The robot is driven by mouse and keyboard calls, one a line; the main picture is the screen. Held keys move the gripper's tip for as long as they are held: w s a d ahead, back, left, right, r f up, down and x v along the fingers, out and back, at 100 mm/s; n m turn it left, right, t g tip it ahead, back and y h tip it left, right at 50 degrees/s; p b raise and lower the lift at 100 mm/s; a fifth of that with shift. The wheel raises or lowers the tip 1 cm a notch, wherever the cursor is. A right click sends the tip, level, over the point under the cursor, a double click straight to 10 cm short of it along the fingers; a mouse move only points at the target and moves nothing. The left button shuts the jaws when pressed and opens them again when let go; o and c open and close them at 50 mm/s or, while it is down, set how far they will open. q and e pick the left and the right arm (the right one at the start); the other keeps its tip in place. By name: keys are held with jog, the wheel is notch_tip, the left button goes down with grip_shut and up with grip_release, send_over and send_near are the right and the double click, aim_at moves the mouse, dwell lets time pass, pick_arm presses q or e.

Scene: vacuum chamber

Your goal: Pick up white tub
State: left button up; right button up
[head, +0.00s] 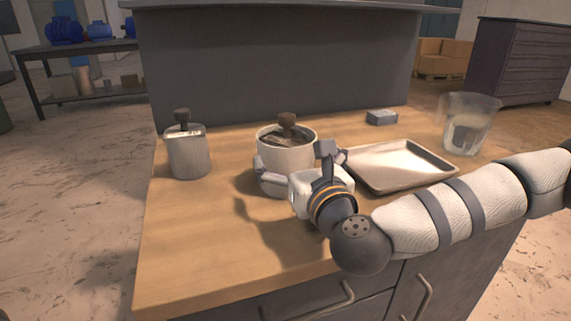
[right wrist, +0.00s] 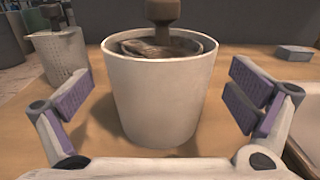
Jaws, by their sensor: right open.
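The white tub (head: 285,155) stands upright on the wooden bench top, with something dark and a brown knob showing at its top. In the right wrist view the tub (right wrist: 160,100) fills the middle. My right gripper (head: 297,165) is open at the tub's near side. In the right wrist view its two fingers, with purple pads, lie to the left and right of the tub, with gaps visible on both sides. The gripper hides the lower part of the tub in the head view. My left gripper is not in view.
A grey perforated canister (head: 188,155) with a brown knob stands left of the tub. A shallow metal tray (head: 375,185) lies to the right, with a small grey block (head: 381,117) behind it and a clear beaker (head: 466,125) at the far right. The bench's front left is clear.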

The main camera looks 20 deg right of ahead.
aim_at(286, 138)
jog(key=w, duration=0.2)
jog(key=w+r, duration=0.1)
jog(key=w, duration=0.2)
jog(key=c, duration=1.3)
jog(key=shift+r, duration=0.15)
